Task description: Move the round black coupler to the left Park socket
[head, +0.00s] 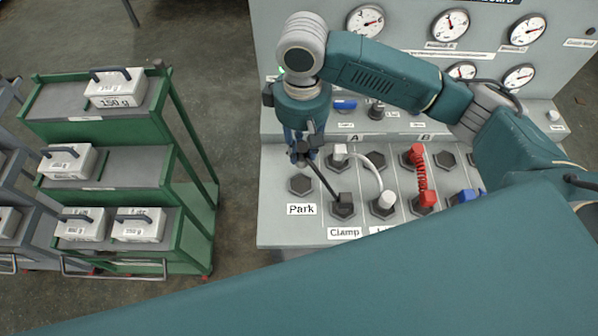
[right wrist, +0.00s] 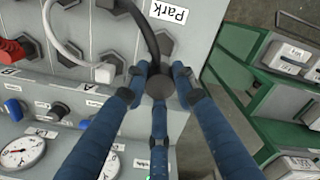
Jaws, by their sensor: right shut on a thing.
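My right gripper (head: 305,145) is shut on the round black coupler (right wrist: 160,88), and its fingers surround the coupler in the right wrist view. In the head view the fingers hide most of the coupler. A black hose (head: 323,180) runs from it down to a square black coupler (head: 343,206) in the Clamp socket. The left Park socket (head: 301,185) is an empty dark hexagon above the Park label (head: 301,209). The gripper appears above and behind this socket. The Park label (right wrist: 168,13) is upside down in the right wrist view. My left gripper is not in view.
A white hose (head: 376,170) and a red coiled hose (head: 421,178) stand on the panel (head: 275,225) to the right. Gauges (head: 365,20) line the back board. A green shelf cart (head: 125,165) with white weights stands left, with bare floor between.

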